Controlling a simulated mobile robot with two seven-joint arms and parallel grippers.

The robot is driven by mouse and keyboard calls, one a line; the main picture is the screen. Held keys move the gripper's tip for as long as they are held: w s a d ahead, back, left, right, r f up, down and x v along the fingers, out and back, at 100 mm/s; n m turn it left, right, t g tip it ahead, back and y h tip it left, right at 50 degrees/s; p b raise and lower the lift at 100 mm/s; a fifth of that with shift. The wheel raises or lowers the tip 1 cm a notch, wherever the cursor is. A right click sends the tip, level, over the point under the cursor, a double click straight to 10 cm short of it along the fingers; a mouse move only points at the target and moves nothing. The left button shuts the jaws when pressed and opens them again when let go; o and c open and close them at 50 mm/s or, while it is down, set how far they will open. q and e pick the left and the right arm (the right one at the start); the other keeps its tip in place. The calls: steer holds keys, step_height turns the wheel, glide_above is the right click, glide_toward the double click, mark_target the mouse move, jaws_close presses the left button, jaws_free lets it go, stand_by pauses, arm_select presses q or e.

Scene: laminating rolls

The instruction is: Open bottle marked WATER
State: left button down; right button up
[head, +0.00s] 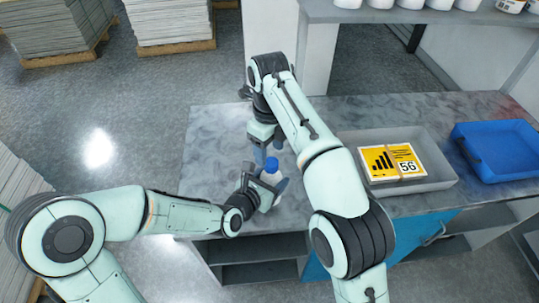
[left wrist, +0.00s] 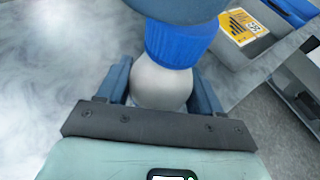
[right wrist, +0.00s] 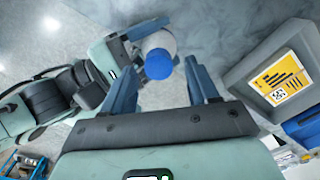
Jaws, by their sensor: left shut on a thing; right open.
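A white bottle with a blue cap (head: 266,163) is upright over the grey counter. No lettering is readable on it. My left gripper (head: 268,182) is shut on the bottle's white body, which shows between the fingers in the left wrist view (left wrist: 160,84); the blue cap is left clear above. My right gripper (head: 266,145) is open, pointing down over the bottle. In the right wrist view the cap (right wrist: 158,64) appears beyond and roughly between its open fingers. I cannot tell whether the bottle touches the counter.
A grey tray (head: 440,165) with a yellow and white card marked 56 (head: 393,161) stands to the right on the counter (head: 215,130). A blue tray (head: 495,145) is farther right. White containers (head: 408,3) stand on a shelf behind. The counter's left part is clear.

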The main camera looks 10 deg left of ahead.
mark_target(270, 159)
steer(key=shift+f, duration=1.6)
